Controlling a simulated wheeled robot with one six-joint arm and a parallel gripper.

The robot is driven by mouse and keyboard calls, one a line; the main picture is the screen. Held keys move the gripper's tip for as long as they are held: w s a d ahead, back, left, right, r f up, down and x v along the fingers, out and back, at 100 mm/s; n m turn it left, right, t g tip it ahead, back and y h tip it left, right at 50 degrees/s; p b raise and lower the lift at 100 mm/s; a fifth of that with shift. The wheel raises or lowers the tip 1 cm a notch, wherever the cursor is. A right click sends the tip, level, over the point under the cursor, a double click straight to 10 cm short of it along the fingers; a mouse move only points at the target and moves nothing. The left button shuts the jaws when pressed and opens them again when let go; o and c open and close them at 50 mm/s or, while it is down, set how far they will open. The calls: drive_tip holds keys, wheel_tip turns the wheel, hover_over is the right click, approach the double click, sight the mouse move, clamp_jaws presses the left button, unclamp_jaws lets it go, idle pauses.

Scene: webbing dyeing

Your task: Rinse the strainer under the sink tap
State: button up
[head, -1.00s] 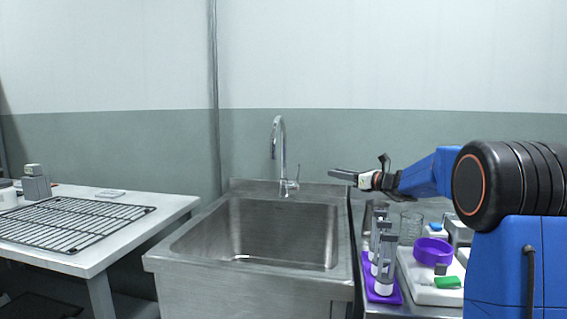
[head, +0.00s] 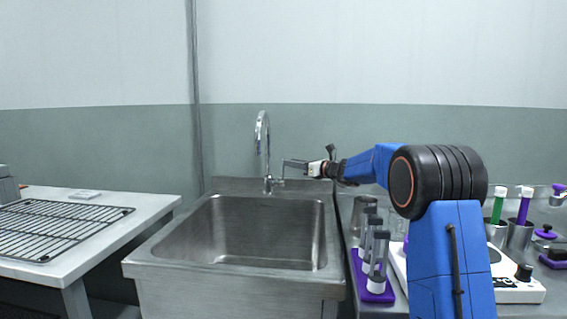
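The steel sink (head: 250,272) stands in the middle of the head view, and its basin looks empty. The chrome tap (head: 267,160) rises at its back edge with a curved spout; I make out no water running. My gripper (head: 287,163) reaches in from the right, above the sink's back edge and close to the right of the tap in the picture. It is seen from the side, so I cannot tell whether its fingers are open or shut, or whether they touch the tap. I cannot make out a strainer anywhere.
A purple rack (head: 362,275) with several grey-topped vials stands right of the sink. Farther right are metal cups (head: 519,236) with green and purple tubes and a white device (head: 518,289). A table (head: 150,207) with a black wire rack (head: 60,225) stands left.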

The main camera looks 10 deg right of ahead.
hover_over(283, 179)
drive_tip(key=shift+w+d, duration=0.2)
drive_tip(key=shift+w, duration=0.05)
clamp_jaws()
idle(1.5)
